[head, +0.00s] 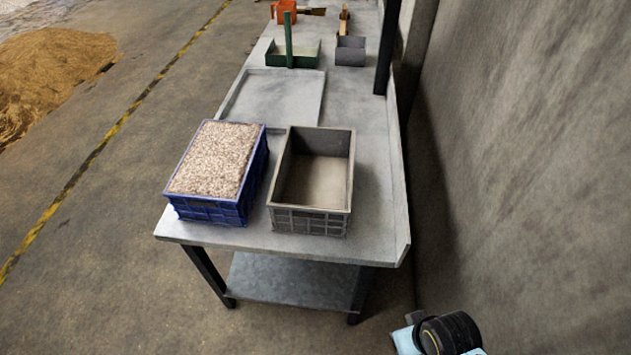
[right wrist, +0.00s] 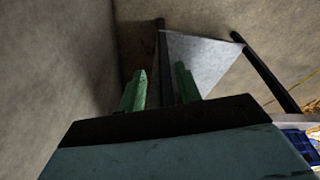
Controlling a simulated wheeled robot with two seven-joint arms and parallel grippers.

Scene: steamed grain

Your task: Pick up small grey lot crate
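An empty grey crate (head: 312,222) stands upright on the near end of the grey table, right of a blue crate. A smaller grey open box (head: 350,51) stands at the far end of the table. My right gripper (right wrist: 160,88) has its two green fingers apart with nothing between them. In the head view only part of my right arm shows at the bottom right, off the table's near right corner and apart from both grey containers. My left gripper is not in view.
The blue crate (head: 207,212) is filled with pale grain. A shallow tray (head: 285,97) lies behind the crates, with a green box (head: 305,54) beyond it. A wall (head: 530,150) runs along the right. The table (head: 385,190) has a raised right edge.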

